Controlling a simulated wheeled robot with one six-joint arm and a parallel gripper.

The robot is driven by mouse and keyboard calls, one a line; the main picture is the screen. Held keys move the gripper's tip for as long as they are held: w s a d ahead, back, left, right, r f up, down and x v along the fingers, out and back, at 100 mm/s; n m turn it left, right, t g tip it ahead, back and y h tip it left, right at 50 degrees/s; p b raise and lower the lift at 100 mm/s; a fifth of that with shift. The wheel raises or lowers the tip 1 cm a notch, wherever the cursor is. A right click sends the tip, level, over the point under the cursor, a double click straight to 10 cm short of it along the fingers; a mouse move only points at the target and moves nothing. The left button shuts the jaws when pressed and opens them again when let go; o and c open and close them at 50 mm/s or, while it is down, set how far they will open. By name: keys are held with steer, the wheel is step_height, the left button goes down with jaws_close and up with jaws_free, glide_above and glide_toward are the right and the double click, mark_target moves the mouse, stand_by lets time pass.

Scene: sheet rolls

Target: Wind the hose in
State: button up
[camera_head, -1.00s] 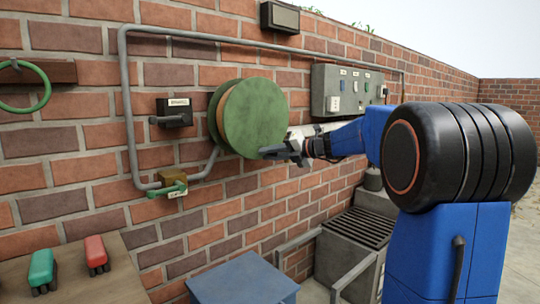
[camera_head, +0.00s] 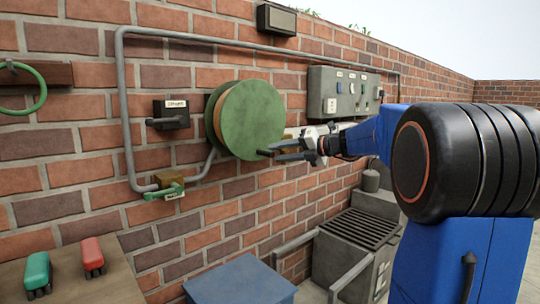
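A round green reel (camera_head: 250,118) is mounted on the brick wall, with a tan band showing behind its front disc. A short dark stub (camera_head: 264,152), perhaps its crank handle, sticks out near the disc's lower right edge. My gripper (camera_head: 275,151) is just right of this stub, fingers pointing left, with a gap between them. It looks open and empty; whether it touches the stub I cannot tell. No loose hose is clearly seen leaving the reel. A green hose loop (camera_head: 42,92) hangs at the far left.
A grey pipe (camera_head: 127,100) runs around the reel to a brass valve with a green handle (camera_head: 165,192). A black lever box (camera_head: 172,113) and grey control panel (camera_head: 338,95) are on the wall. A blue box (camera_head: 240,280) and grated grey unit (camera_head: 355,230) stand below.

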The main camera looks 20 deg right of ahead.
steer(key=v, duration=1.1)
steer(key=shift+s, duration=0.15)
steer(key=s+a+f+n+g+h, duration=0.3)
steer(key=s+a+f+n+g, duration=0.3)
steer(key=s+a+f+n, duration=1.05)
steer(key=s+f+n+g+h, duration=0.1)
steer(key=s+f+n+h, duration=0.5)
steer(key=s+f+n, duration=0.9)
steer(key=s+a+n, duration=0.1)
steer(key=s+n, duration=0.1)
steer(key=n, duration=0.6)
steer(key=shift+n, duration=0.25)
